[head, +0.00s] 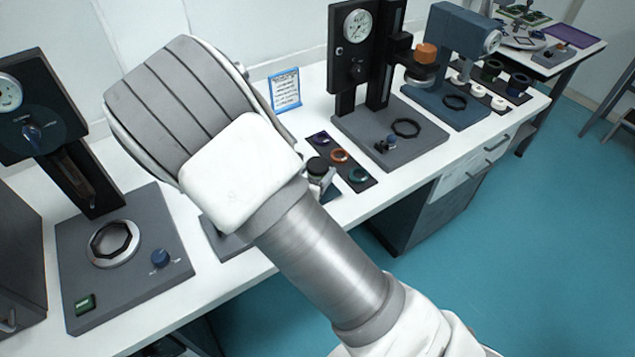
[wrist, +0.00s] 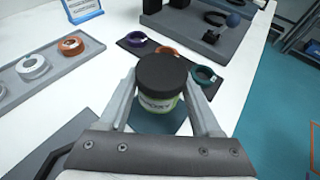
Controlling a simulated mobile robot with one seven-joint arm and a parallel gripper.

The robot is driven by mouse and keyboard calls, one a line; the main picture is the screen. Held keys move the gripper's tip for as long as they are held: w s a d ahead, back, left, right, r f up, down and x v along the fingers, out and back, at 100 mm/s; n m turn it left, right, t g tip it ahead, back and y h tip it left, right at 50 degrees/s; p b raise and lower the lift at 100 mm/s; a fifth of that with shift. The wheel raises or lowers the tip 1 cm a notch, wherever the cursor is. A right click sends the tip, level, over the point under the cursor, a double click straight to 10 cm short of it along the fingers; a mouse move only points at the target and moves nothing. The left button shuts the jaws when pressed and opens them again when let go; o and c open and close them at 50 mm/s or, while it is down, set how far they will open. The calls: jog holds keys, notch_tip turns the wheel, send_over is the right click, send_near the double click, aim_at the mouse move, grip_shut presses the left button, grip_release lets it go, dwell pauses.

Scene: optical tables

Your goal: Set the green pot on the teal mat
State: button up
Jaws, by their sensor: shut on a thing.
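The green pot (wrist: 160,92) has a black lid and a pale label with a green band. It stands upright between my gripper's fingers (wrist: 163,104) in the wrist view, and the gripper is shut on it. In the head view, the pot's dark lid (head: 317,165) shows just right of my wrist, and my arm hides most of the gripper. A dark teal patch, apparently the teal mat (wrist: 179,126), lies below the pot in the wrist view, partly hidden by it and the fingers. I cannot tell whether the pot touches it.
A dark tray (head: 366,185) with purple, orange and teal rings lies just beyond the pot. A grey instrument base (head: 415,148) stands behind it, and a blue-framed sign (head: 284,90) stands near the wall. A grey tray (wrist: 84,52) with rings is at left in the wrist view.

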jog(key=shift+f+b, duration=1.3)
jog(key=shift+f, duration=0.65)
jog(key=shift+f, duration=0.1)
jog(key=shift+f, duration=0.15)
jog(key=o, duration=1.4)
